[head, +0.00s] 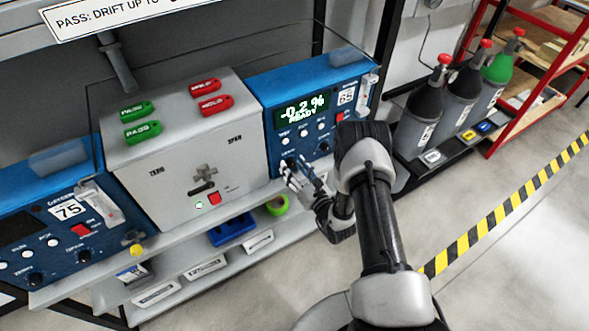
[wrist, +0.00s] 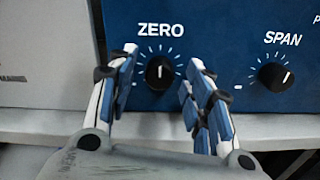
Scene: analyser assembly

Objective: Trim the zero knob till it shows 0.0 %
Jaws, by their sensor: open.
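The zero knob (wrist: 159,73) is a black dial with a white pointer line, on the blue front of the analyser marked 65 (head: 348,92). The pointer is roughly upright. In the wrist view, the open fingers of my gripper (wrist: 156,88) stand on either side of the knob with a gap on both sides. In the head view my gripper (head: 297,172) is at the lower left of that panel and partly hides the knob area. The display (head: 302,109) reads -0.2 % with READY below it.
The span knob (wrist: 275,76) is to the right of the zero knob. A grey box (head: 180,150) with green and red tags stands left of the analyser. Another blue unit marked 75 (head: 68,210) is farther left. Gas cylinders (head: 460,95) stand at the right.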

